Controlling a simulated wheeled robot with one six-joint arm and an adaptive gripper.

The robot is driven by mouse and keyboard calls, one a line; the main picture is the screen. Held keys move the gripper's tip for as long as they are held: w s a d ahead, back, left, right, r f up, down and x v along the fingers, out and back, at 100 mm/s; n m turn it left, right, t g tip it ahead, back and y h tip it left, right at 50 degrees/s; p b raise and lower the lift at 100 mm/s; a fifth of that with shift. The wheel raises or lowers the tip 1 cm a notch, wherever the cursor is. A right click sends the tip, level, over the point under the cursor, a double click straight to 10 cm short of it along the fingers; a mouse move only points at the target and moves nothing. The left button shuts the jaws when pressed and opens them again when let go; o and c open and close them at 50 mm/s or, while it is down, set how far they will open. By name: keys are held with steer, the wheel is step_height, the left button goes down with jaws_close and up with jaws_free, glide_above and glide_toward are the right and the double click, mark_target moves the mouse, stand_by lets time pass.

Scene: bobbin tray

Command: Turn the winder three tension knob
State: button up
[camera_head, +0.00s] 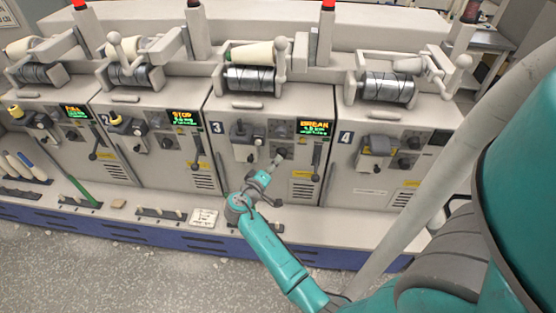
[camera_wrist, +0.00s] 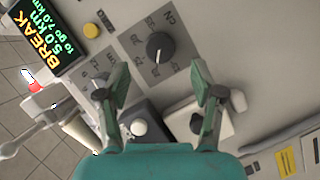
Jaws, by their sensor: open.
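In the head view my gripper (camera_head: 276,161) is close to the lower panel of winder three.
A second dark knob (camera_wrist: 100,85) is partly hidden by the left finger. A yellow button (camera_wrist: 91,31) is near the display. A dark box with a white ball (camera_wrist: 139,128) lies below, between my fingers. A black lever (camera_head: 316,160) is right of the panel.

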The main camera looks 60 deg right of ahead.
steer(key=a, duration=0.3)
steer(key=a+r, duration=0.1)
steer(key=a, duration=0.1)
steer(key=shift+s+a, duration=0.15)
steer(key=shift+a, duration=0.25)
steer(key=s+a+f+n+t+y, duration=0.3)
steer(key=s+a+f+t, duration=0.1)
steer(key=a+f, duration=0.25)
steer(key=s+a+f+n+t+y, duration=0.25)
steer(key=s+a+f, duration=0.25)
steer(key=a, duration=0.3)
steer(key=s+a+r+n+t+y, duration=0.1)
steer(key=s+a+r+t+y, duration=0.25)
steer(key=s+a+y, duration=0.45)
steer(key=s+a+r+m+t+y, duration=0.1)
steer(key=s+a+r+t, duration=0.1)
steer(key=s+a+r, duration=0.3)
steer(key=s+a+r+t+y, duration=0.1)
steer(key=s+a+r, duration=0.4)
steer(key=r, duration=0.8)
steer(key=s+t, duration=0.1)
steer(key=s, duration=0.2)
steer(key=shift+s+a+m, duration=0.2)
steer(key=shift+a+m, duration=0.1)
steer(key=shift+m, duration=0.05)
